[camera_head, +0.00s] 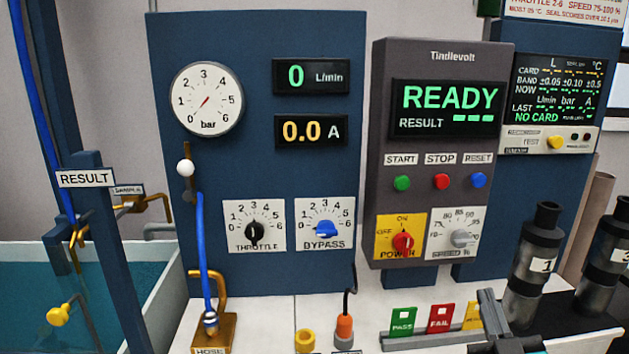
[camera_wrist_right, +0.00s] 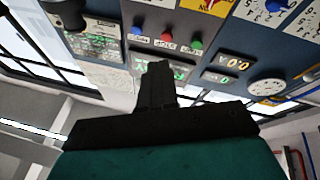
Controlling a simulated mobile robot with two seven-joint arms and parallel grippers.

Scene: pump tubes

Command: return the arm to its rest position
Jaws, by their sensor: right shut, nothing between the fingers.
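My right gripper (camera_head: 491,306) is at the bottom edge of the head view, in front of the card rack and left of the black canister marked 1. Its fingers are together and empty. In the right wrist view the dark closed fingers (camera_wrist_right: 157,75) point up the picture towards the tilted control panel, with nothing between them. The rest of the right arm is below the head view. My left gripper is not in view.
The Tindlevolt control box (camera_head: 440,60) shows READY. A gauge board (camera_head: 270,170) stands left of it. Black canisters (camera_head: 535,265) stand close on the right. A rack with PASS (camera_head: 402,321) and FAIL (camera_head: 440,317) cards is near the gripper. A water tank (camera_head: 168,270) is at left.

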